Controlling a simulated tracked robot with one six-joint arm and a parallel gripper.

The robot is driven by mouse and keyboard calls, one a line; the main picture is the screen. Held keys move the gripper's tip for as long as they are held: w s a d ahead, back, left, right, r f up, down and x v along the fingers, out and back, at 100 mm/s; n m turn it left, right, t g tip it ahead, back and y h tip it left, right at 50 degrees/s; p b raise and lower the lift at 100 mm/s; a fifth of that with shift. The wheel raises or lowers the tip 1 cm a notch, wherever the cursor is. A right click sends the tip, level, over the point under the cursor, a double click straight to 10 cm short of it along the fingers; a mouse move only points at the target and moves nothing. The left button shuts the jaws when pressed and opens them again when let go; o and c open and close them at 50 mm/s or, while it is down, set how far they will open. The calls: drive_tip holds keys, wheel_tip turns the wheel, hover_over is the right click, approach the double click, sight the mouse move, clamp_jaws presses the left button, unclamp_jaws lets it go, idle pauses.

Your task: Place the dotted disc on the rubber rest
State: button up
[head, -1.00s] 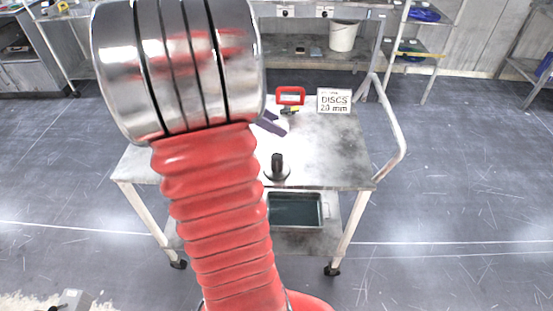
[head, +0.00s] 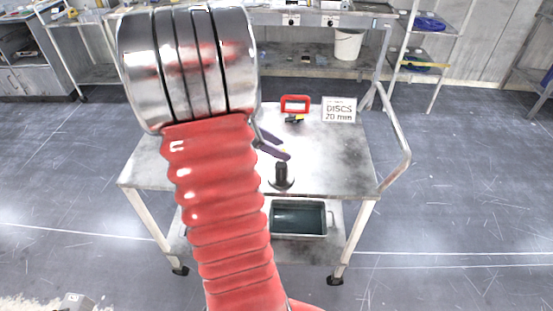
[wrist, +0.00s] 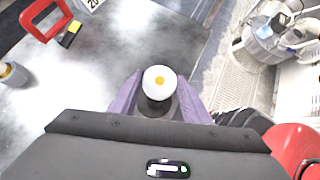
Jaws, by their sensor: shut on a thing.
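The dotted disc (wrist: 160,82) is white with a yellow dot and sits between the purple fingertips of my gripper (wrist: 160,76) in the wrist view. My gripper is shut on it. The black rest (head: 281,178), a short post on a round base, stands near the cart's front edge. In the wrist view, the black rest (wrist: 158,108) shows just below the disc, partly covered by it. In the head view my fingers (head: 275,147) are close above the post top. I cannot tell whether disc and rest touch. The disc is not discernible in the head view.
The metal cart top (head: 345,165) holds a red frame (head: 295,103), a small yellow-and-black item (head: 294,118) and a "DISCS 20 mm" sign (head: 338,110). A handrail (head: 398,130) bounds the right. A tray (head: 298,218) lies below.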

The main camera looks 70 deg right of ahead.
drive_tip(key=shift+f, duration=0.1)
drive_tip(key=shift+f, duration=1.75)
drive_tip(key=o, duration=1.1)
drive_tip(key=shift+f, duration=0.1)
drive_tip(key=v, duration=1.2)
drive_tip(key=shift+a, duration=0.1)
